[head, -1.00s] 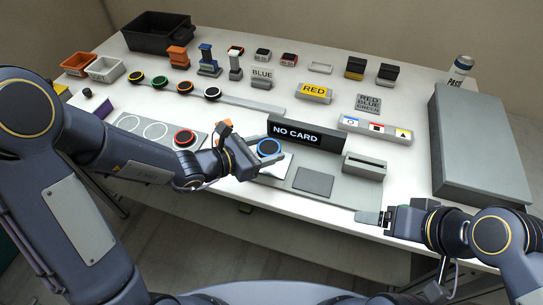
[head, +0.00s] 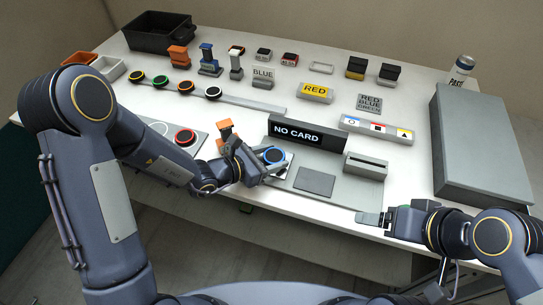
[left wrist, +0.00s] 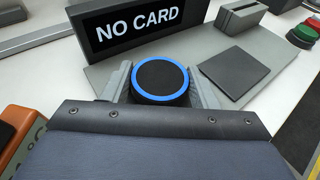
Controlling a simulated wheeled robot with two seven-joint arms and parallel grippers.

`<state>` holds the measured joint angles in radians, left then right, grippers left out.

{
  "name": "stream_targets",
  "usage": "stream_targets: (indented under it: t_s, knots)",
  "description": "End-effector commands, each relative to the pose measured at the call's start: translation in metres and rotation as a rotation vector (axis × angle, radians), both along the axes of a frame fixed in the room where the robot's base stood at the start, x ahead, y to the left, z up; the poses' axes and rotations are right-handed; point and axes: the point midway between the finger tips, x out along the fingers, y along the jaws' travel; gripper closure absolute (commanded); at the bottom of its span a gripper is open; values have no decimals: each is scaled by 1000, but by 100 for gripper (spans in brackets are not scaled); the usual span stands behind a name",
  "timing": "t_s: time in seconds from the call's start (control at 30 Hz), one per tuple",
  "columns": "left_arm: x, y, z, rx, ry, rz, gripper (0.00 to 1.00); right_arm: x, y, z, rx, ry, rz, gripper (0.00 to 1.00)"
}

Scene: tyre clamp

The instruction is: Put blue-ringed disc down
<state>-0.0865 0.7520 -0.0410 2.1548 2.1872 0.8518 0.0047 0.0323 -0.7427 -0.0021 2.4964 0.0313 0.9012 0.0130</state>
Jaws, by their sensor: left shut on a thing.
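The blue-ringed disc (head: 274,155), black on top with a bright blue ring, is at the grey station in front of the "NO CARD" display (head: 306,133). My left gripper (head: 268,162) is shut on it, one finger on each side. In the left wrist view the disc (left wrist: 160,80) sits between the two grey fingers (left wrist: 160,90), its top facing the camera. A white patch (head: 287,160) shows beside the disc. I cannot tell whether its underside touches the station. My right gripper (head: 372,218) is at the table's front edge, away from the disc; its finger gap does not show clearly.
A dark square pad (head: 314,182) and a slotted grey block (head: 365,166) lie right of the disc. A red-ringed disc (head: 186,138) is to the left. A large grey box (head: 480,145) fills the right.

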Motion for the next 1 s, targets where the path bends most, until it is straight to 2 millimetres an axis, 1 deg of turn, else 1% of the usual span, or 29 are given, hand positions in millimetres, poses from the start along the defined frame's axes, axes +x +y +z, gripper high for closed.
stream_targets:
  t_s: [0.03, 0.3, 0.43, 0.47, 0.6, 0.87, 1.0]
  knots:
    - [0, 0, -3, -1, -1, 0, 69, 0, 0, -3, 0, 0, 0, 22]
    - [0, 0, -9, -1, -1, 0, 69, 0, 0, -12, 0, 0, 0, 22]
    - [0, 0, -8, 0, 0, -1, 69, 0, 0, -11, 0, 0, 0, 22]
    - [0, 0, -9, 1, 1, -1, 43, 0, 0, -11, 0, 0, 0, 22]
    - [-1, 0, -9, 2, 3, -1, 25, 0, 0, -11, 0, 0, 0, 22]
    - [-1, 0, -10, 3, 3, -1, 25, 0, 0, -10, 0, 0, 0, 22]
    - [-1, 0, -1, 3, 5, -1, 25, 0, 0, 0, 0, 0, 0, 22]
